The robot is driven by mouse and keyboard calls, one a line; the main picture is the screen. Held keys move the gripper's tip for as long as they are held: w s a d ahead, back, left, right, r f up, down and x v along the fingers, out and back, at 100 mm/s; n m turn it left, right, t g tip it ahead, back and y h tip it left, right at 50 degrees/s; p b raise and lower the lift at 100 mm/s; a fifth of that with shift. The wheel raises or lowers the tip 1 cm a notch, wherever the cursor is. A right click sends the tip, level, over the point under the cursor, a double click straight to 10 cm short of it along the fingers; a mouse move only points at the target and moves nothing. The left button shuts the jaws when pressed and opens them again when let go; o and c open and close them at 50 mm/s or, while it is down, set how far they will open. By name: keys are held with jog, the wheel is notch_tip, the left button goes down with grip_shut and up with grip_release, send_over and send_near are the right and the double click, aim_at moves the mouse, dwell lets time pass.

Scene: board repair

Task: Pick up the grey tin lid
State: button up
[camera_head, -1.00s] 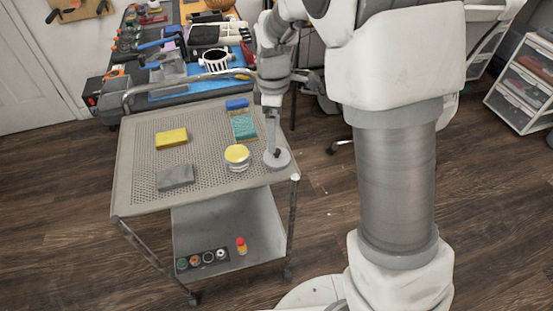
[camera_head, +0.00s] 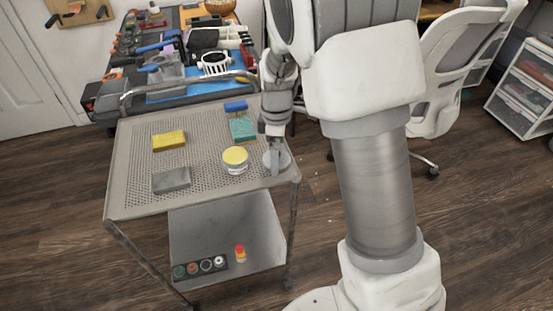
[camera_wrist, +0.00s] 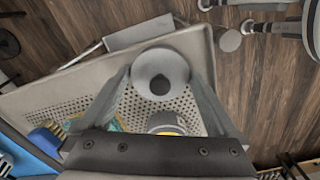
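The grey tin lid (camera_head: 268,163), a round disc with a dark knob, lies near the right front corner of the cart's top tray (camera_head: 205,190). In the wrist view the lid (camera_wrist: 147,68) is seen from above, knob in the middle. My gripper (camera_head: 277,163) is down at the lid, and its fingers partly hide it. In the wrist view my gripper (camera_wrist: 160,80) is open, with one finger on each side of the lid. I cannot tell whether either finger touches it.
A jar with a yellow lid (camera_head: 235,157) stands just left of the tin lid. A yellow sponge (camera_head: 169,141), a grey block (camera_head: 171,180), a teal sponge (camera_head: 243,130) and a blue-handled brush (camera_head: 236,106) are also on the tray. A cluttered workbench (camera_head: 185,98) stands behind.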

jog(key=c, duration=0.8)
jog(key=shift+r, duration=0.1)
